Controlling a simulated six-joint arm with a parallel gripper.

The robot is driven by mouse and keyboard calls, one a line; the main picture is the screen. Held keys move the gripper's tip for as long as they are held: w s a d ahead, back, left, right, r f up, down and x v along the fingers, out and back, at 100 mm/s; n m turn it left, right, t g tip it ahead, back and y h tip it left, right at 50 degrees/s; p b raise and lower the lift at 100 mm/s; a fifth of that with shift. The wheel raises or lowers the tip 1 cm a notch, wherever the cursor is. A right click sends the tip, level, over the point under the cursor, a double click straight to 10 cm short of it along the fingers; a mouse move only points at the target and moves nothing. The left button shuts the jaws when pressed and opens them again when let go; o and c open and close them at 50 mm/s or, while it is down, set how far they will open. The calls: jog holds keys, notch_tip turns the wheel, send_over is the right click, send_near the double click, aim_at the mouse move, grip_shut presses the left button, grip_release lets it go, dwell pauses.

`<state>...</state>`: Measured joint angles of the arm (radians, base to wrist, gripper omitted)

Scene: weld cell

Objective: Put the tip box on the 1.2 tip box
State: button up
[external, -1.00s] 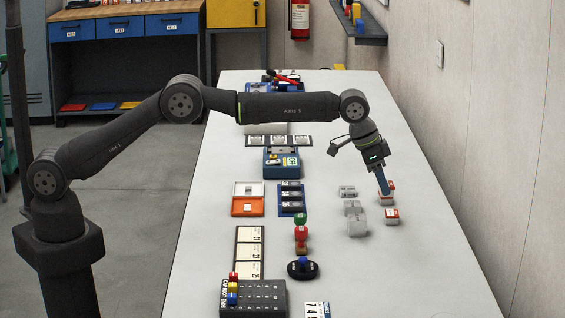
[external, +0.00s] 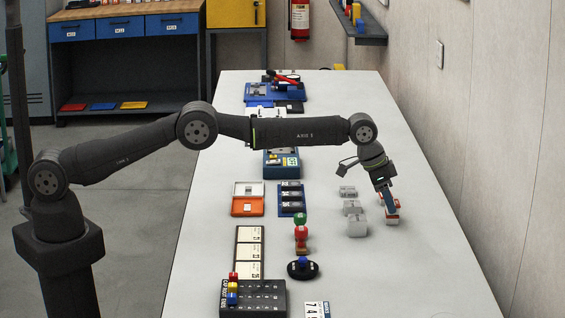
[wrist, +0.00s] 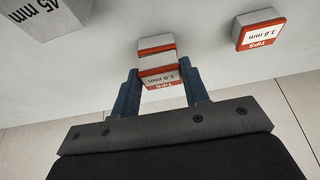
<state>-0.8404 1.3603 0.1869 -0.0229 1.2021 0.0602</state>
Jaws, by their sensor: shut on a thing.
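My gripper (wrist: 165,92) is shut on a white and red tip box (wrist: 162,78), with one dark blue finger on each side. Its label reads TIPS and seems to say 1.0 mm, upside down in the wrist view. Another white and red box (wrist: 155,43) is just beyond and below the held one; its label is hidden. In the external view my gripper (external: 389,206) points down over this lower box (external: 392,219) near the right side of the table. The held box looks right above or on it; I cannot tell whether they touch.
A 1.6 mm tip box (wrist: 262,31) stands apart at right in the wrist view. A grey 45 mm block (wrist: 45,14) is at upper left there. Several pale blocks (external: 356,227) stand left of my gripper. The table toward the wall is clear.

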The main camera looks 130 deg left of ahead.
jog(key=shift+f, duration=0.1)
jog(key=o, duration=1)
jog(key=v, duration=1.2)
